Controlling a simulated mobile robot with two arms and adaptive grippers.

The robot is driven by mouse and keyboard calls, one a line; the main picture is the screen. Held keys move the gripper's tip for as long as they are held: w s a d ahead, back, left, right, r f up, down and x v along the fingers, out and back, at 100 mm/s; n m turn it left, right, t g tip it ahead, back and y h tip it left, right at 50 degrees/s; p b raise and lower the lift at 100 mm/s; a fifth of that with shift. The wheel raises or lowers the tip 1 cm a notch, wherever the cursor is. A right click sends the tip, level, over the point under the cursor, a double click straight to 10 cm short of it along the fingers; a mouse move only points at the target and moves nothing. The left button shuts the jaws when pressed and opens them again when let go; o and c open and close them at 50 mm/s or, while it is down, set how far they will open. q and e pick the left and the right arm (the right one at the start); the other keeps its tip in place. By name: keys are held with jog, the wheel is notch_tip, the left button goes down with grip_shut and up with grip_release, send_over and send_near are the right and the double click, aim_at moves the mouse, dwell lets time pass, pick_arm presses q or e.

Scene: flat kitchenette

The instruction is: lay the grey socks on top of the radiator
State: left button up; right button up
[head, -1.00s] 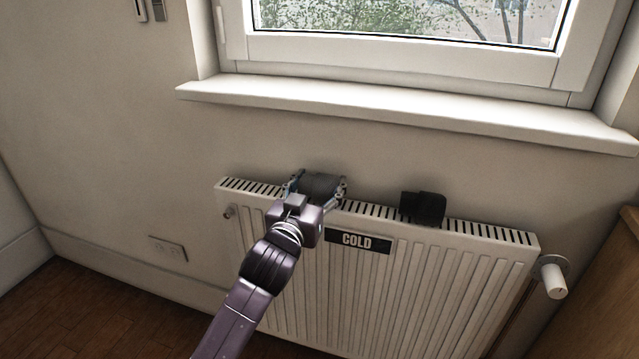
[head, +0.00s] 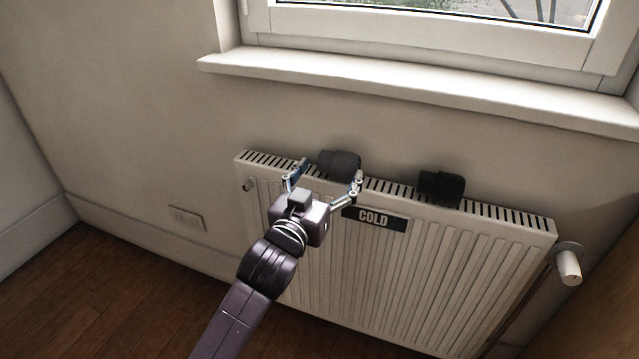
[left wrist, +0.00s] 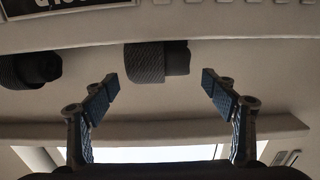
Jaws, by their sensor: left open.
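The grey socks (head: 340,163), a rolled bundle, lie on top of the white radiator (head: 330,275), left of its middle and near the wall. They also show in the left wrist view (left wrist: 158,62), where the picture is upside down. My left gripper (head: 328,173) is open at the radiator's front top edge, its fingers spread wide with the socks just beyond the fingertips. In the left wrist view, its fingers (left wrist: 161,83) are empty and a gap shows between them and the socks. My right gripper is not in view.
A black rolled bundle (head: 441,188) lies on the radiator top, right of the grey socks. A sign reading COLD (head: 374,219) is on the radiator's front. The window sill (head: 420,92) juts out above. A valve (head: 568,264) sticks out at the right end.

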pick_arm(q)
jog(key=v, duration=0.6)
jog(key=shift+p, duration=0.3)
jog(key=s+a+f+n+g+y, duration=0.1)
jog(key=s+a+f+g+y, duration=0.15)
jog(key=f, duration=0.35)
jog(key=s+a+f+g+y, duration=0.1)
jog(key=s+a+f+g, duration=0.2)
jog(key=f, duration=0.4)
jog(key=s+a+f+g, duration=0.2)
jog(key=s+f, duration=0.3)
jog(key=s, duration=0.4)
jog(key=s+a+f+g+y, duration=0.1)
jog(key=s+a+f+g, duration=0.2)
jog(key=s, duration=0.6)
jog(key=s+a+f+g+y, duration=0.1)
jog(key=s+a+f+g, duration=0.2)
jog(key=s+a+f, duration=0.3)
jog(key=s+f, duration=0.1)
jog(key=s, duration=0.2)
jog(key=shift+f+n, duration=0.3)
jog(key=shift+f, duration=0.1)
jog(key=shift+w+a, duration=0.1)
